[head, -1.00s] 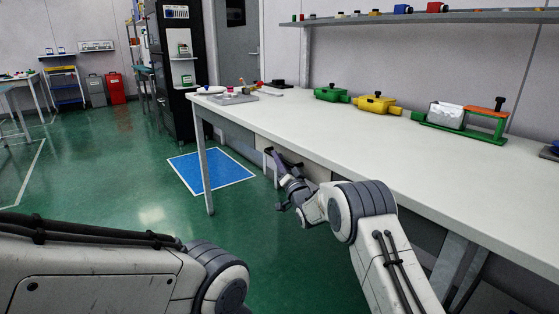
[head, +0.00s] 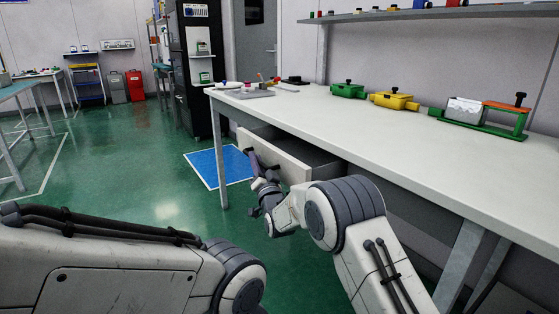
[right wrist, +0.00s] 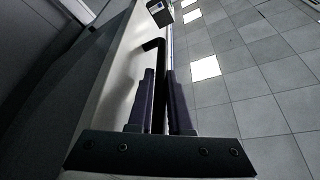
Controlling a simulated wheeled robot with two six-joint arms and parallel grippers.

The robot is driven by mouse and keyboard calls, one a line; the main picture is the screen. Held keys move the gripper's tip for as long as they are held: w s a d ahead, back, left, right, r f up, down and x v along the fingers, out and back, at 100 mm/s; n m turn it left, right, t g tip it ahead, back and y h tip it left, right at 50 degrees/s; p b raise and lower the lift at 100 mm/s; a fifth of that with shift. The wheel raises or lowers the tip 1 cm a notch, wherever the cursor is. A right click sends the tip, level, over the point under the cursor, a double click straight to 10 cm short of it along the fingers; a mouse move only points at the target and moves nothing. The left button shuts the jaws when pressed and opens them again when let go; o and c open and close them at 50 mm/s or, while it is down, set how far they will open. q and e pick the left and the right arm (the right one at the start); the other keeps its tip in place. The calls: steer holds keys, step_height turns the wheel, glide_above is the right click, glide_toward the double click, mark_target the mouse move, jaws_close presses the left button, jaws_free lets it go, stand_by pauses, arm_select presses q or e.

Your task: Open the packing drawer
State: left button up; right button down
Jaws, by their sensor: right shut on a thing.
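The packing drawer (head: 285,158) under the white workbench (head: 400,150) stands partly open, with its pale front pulled out from the bench and its dark inside showing behind. My right gripper (head: 258,168) is at the drawer front, shut on its dark handle (head: 249,154). In the right wrist view the two purple-grey fingers (right wrist: 160,85) lie on either side of the black handle (right wrist: 152,45), beside the pale drawer front (right wrist: 121,55). My left arm shows at lower left, but its gripper is out of view.
Green (head: 348,90), yellow (head: 394,100) and green-orange (head: 480,120) fixtures stand on the bench. A grey tray (head: 250,94) lies at its far end. A bench leg (head: 222,170) stands left of the drawer. The green floor (head: 150,200) is clear, with a blue mat (head: 205,165).

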steer(key=s+a+b, duration=0.1)
steer(key=s+a, duration=0.5)
steer(key=a, duration=0.3)
steer(key=shift+s, duration=0.35)
steer(key=c, duration=1.1)
jaws_free()
steer(key=v, duration=1)
steer(key=shift+s+f+p, duration=0.2)
steer(key=shift+p, duration=0.2)
